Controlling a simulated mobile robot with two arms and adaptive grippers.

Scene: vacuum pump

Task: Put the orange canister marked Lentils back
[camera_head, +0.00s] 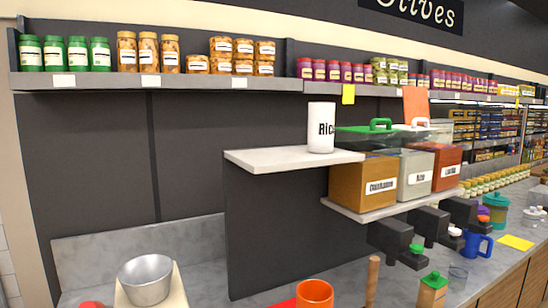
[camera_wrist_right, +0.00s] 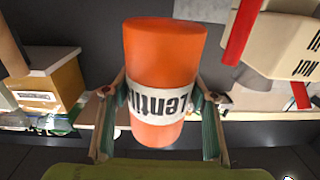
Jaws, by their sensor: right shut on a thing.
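The orange canister (camera_wrist_right: 165,55) with a white band reading "Lentils" fills the middle of the right wrist view, its lettering upside down. My right gripper (camera_wrist_right: 160,112) is shut on it, with one finger on each side of the band. An orange cylinder (camera_head: 315,294) shows at the bottom edge of the head view; whether it is this same canister I cannot tell. A white canister marked Rice (camera_head: 321,128) stands upright on the small white shelf (camera_head: 270,159). Neither gripper shows in the head view.
The white shelf is bare left of the Rice canister. Right of it are box dispensers, orange (camera_head: 363,185), white (camera_head: 415,172) and red (camera_head: 447,168). A metal bowl (camera_head: 146,279) and a wooden handle (camera_head: 372,280) are below. Jars line the upper shelf (camera_head: 180,83).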

